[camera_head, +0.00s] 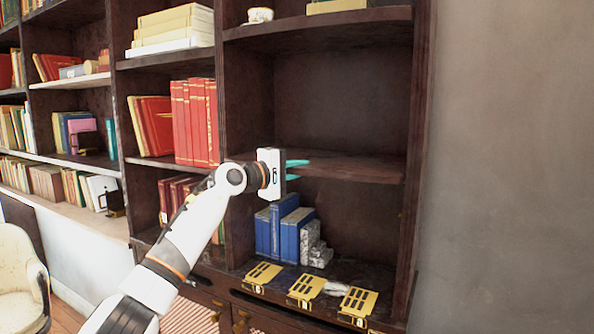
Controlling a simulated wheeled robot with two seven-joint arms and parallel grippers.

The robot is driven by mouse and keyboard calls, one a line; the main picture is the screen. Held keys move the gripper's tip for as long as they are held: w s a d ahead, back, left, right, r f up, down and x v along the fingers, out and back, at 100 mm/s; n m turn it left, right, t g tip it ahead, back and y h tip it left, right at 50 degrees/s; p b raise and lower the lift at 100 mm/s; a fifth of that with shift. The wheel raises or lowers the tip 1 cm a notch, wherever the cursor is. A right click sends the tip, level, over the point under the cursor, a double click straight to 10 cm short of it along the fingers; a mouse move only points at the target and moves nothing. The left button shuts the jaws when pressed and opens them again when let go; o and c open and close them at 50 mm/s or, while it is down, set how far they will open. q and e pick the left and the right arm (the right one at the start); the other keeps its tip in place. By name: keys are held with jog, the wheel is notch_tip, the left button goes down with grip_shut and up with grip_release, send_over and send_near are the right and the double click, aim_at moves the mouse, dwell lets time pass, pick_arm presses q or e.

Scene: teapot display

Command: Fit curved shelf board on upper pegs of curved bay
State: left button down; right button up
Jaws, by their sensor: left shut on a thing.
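The dark brown shelf board (360,169) lies roughly level across the right-hand bay (340,95) of the bookcase, at mid height. My left gripper (298,170) reaches in from the left and is shut on the board's front edge, left of its middle. One teal finger shows above the board and one below. I cannot make out any pegs, nor whether the board rests on them. My right gripper is not in view.
A fixed shelf (320,24) crosses above an empty space. Below the board stand blue books (285,228) and a grey stepped bookend (315,245). Several yellow slotted plates (306,288) lie on the bottom ledge. A chair (22,275) stands lower left.

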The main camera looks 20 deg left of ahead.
pick_arm(q)
jog(key=shift+w+r, duration=0.3)
jog(key=shift+w, duration=0.1)
jog(key=c, duration=1.3)
grip_release()
jog(key=shift+d, duration=0.1)
jog(key=shift+s, duration=0.15)
jog(key=shift+f, duration=0.35)
jog(key=shift+s+b, duration=0.1)
jog(key=shift+b, duration=0.2)
jog(key=shift+r+b+v, duration=0.15)
jog(key=shift+b+v, duration=1.7)
jog(key=shift+v, duration=1.1)
jog(key=shift+r+b+v, duration=0.15)
jog(key=shift+b+v, duration=1.7)
jog(key=shift+v, duration=1.15)
